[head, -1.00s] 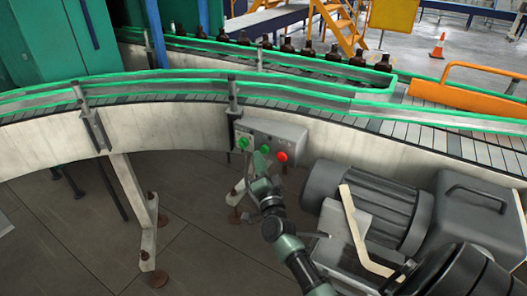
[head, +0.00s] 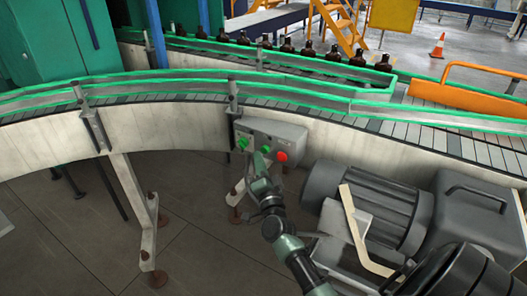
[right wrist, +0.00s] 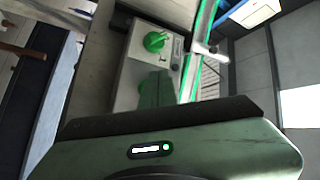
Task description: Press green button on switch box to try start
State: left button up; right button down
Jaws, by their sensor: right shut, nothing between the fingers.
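The grey switch box (head: 272,137) is mounted on the side of the curved conveyor. On its front are a green button (head: 243,143) at the left, a smaller green spot (head: 265,149) in the middle and a red button (head: 281,156) at the right. My right gripper (head: 259,161) is shut and empty, just in front of the box and below the middle green spot. Whether it touches the box I cannot tell. The right wrist view shows the box (right wrist: 133,75) close up with a round green button (right wrist: 155,41). My left gripper is not in view.
The conveyor (head: 165,127) with green rails runs behind the box. Several amber bottles (head: 308,50) stand in a row on the far belt. A grey motor (head: 370,205) sits to the right of my right arm. Open floor (head: 205,250) lies to the left.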

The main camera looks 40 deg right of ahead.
jog(key=shift+d, duration=0.1)
jog(key=shift+w+d, duration=0.15)
jog(key=shift+d, duration=0.15)
jog(key=shift+w+d, duration=0.15)
jog(key=shift+d, duration=0.25)
dwell(0.9)
jog(key=shift+a, duration=0.1)
jog(key=shift+s+a, duration=0.35)
jog(key=shift+a, duration=0.35)
jog(key=a, duration=0.1)
jog(key=s+a+p, duration=0.1)
jog(key=a, duration=0.1)
jog(key=s+a+p, duration=0.1)
jog(key=shift+a, duration=0.3)
